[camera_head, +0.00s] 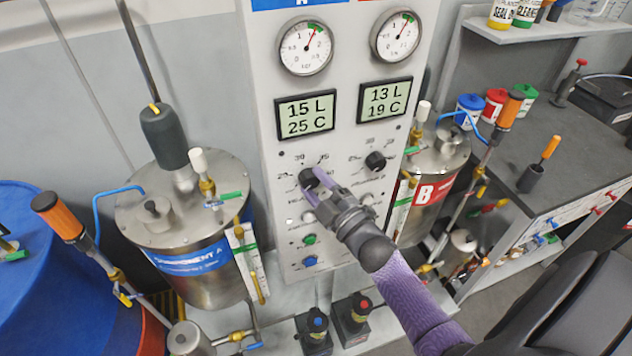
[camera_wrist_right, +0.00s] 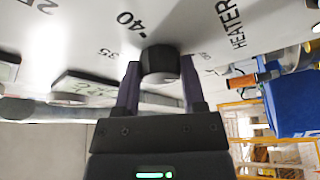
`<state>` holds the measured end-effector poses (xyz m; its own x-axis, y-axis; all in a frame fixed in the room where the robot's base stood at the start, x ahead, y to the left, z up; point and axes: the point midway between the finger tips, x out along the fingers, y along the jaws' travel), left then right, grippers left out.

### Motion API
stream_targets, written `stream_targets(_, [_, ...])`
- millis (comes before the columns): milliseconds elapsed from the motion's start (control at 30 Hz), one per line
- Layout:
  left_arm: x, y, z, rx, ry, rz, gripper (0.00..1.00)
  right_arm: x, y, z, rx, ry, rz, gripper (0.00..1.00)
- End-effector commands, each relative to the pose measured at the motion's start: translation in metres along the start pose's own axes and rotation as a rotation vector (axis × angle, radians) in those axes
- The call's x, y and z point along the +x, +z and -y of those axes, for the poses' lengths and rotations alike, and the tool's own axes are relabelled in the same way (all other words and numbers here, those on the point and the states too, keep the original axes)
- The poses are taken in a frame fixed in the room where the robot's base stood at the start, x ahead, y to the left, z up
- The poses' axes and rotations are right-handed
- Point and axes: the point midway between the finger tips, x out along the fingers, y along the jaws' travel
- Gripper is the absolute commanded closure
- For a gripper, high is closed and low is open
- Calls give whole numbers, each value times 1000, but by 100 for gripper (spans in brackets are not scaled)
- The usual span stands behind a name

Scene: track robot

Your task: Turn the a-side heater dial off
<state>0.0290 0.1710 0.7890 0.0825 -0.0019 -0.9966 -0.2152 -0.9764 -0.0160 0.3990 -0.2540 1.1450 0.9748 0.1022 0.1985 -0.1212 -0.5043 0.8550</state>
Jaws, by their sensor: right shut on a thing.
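The a-side heater dial (camera_head: 309,178) is a black knob on the white control panel (camera_head: 345,75), under the left display, which reads 15 L and 25 C. My right gripper (camera_head: 318,187) is shut on this dial, its arm coming in from the lower right. In the right wrist view the dial (camera_wrist_right: 160,63) sits between the two dark fingers, with scale marks such as 35 and 40 and the word HEATER near it. The gripper hides part of the scale, and the dial's exact setting is unclear. My left gripper is not in view.
A second black dial (camera_head: 376,161) sits to the right under the 13 L, 19 C display (camera_head: 385,100). Green (camera_head: 309,239) and blue (camera_head: 310,261) buttons are below the gripper. The component A tank (camera_head: 188,220) stands left, the red-labelled B tank (camera_head: 432,180) right.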

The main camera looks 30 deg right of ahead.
Motion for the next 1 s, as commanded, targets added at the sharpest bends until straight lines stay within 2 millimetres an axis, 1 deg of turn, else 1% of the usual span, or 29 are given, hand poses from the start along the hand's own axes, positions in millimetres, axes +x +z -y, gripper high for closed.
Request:
stream_targets(200, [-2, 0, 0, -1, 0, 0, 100, 0, 0, 1, -32, -16, 1, 100])
stream_targets(600, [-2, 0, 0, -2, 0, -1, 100, -1, 0, 1, -37, -18, 1, 100])
stream_targets(633, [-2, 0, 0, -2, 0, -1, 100, -1, 0, 1, -37, -18, 1, 45])
stream_targets(667, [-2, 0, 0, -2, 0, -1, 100, 0, 0, 1, -37, -18, 1, 39])
stream_targets(700, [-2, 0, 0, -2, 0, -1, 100, 0, 0, 1, -36, -18, 1, 30])
stream_targets(800, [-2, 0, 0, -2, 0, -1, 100, 0, 0, 1, -36, -17, 1, 12])
stream_targets(1000, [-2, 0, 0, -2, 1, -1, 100, 0, 0, 0, -35, -16, 0, 12])
